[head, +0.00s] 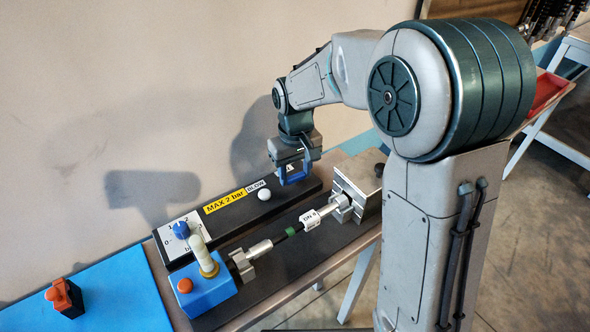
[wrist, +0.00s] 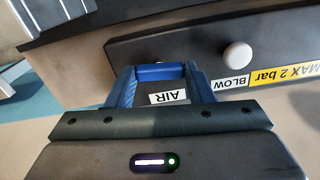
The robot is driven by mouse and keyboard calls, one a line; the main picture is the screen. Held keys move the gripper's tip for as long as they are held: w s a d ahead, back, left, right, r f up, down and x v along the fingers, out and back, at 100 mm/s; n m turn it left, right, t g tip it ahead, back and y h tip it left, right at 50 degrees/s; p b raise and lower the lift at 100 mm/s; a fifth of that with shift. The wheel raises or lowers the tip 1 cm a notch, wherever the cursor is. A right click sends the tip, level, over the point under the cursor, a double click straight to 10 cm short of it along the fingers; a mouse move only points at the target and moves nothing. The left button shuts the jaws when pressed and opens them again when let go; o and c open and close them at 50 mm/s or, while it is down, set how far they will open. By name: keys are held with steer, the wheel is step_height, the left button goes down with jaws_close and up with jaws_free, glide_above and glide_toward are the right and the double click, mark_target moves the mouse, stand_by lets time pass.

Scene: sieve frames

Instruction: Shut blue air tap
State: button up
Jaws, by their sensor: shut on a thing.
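My gripper (wrist: 158,78) reaches down over the far right part of the dark panel, and its blue fingers are shut on the blue air tap. The tap's blue handle (wrist: 160,71) shows as a bar between the fingertips in the wrist view, roughly parallel to the panel's long edge. An AIR label (wrist: 169,97) lies on the panel between the fingers. In the head view my gripper (head: 294,174) hides most of the tap, and handle and fingers are hard to tell apart.
On the panel (wrist: 210,52) are a white knob (wrist: 237,55), a BLOW label and a yellow MAX 2 bar label (head: 228,200). A blue regulator knob (head: 181,230) is at its left end. In front stand a clamped tube assembly (head: 290,232) and a blue box (head: 207,292) with an orange button.

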mark_target(295, 176)
steer(key=shift+r+n, duration=0.1)
steer(key=shift+n, duration=0.5)
steer(key=o, duration=1)
step_height(295, 176, up, 14)
stand_by(0.4)
steer(key=s+d+f+m+t, duration=0.1)
steer(key=s+d+f+m, duration=0.2)
steer(key=s+d, duration=0.4)
steer(key=s+d+f+m+t, duration=0.1)
steer(key=s+d+f+m, duration=0.2)
steer(key=s+d, duration=0.4)
steer(key=s, duration=0.4)
steer(key=shift+s+d+f+m+t+p, duration=0.15)
steer(key=shift+d+f+m+t+p, duration=0.1)
steer(key=shift+m+t+p, duration=0.15)
